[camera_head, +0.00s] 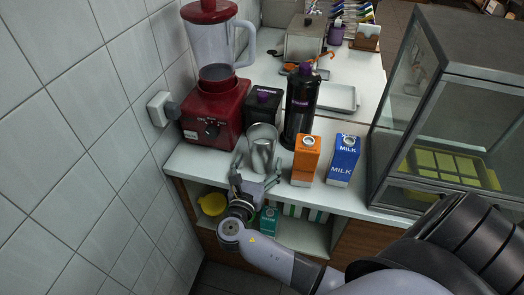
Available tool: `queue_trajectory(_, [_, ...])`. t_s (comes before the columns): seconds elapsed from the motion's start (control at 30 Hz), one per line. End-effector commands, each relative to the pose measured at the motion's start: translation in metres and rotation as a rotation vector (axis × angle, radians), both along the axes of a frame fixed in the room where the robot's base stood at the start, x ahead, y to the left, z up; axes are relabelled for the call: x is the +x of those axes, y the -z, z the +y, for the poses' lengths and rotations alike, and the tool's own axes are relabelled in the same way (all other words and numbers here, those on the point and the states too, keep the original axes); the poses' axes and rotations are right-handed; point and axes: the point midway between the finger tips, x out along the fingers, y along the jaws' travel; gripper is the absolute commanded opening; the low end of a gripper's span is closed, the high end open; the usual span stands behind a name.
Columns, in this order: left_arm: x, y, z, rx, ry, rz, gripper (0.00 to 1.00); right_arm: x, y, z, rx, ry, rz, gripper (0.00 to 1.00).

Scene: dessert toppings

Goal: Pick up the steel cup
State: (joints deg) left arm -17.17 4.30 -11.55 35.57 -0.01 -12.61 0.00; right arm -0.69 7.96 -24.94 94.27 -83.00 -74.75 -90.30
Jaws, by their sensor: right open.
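The steel cup (262,143) stands upright on the white counter, in front of the dark canister and left of the orange carton. Its lower part is close behind my gripper. My right gripper (259,172) reaches up from the front of the counter, with its fingers spread open on either side of the cup's lower part. I cannot tell whether the fingers touch the cup. My left gripper is not in view.
A red blender (213,110) stands left of the cup, by the tiled wall. A black canister (262,104) and a tall black bottle (300,105) stand behind. An orange carton (306,160) and a blue milk carton (343,160) stand to the right, before a glass case (440,110).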

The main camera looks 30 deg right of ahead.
Motion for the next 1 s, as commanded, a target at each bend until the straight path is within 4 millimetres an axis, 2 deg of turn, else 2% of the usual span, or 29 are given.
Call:
queue_trajectory(0.03, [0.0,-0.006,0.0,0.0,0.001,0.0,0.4,0.005,-0.004,-0.008,-0.004,0.001,0.0,0.84])
queue_trajectory(0.2, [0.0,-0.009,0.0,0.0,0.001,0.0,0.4,0.019,-0.002,-0.024,-0.001,0.001,-0.001,0.84])
queue_trajectory(0.5, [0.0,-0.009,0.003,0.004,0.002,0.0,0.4,0.021,0.0,-0.027,0.002,0.0,0.001,0.84])
queue_trajectory(1.0, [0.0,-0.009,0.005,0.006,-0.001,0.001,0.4,0.021,0.0,-0.027,0.002,0.0,0.001,0.5])
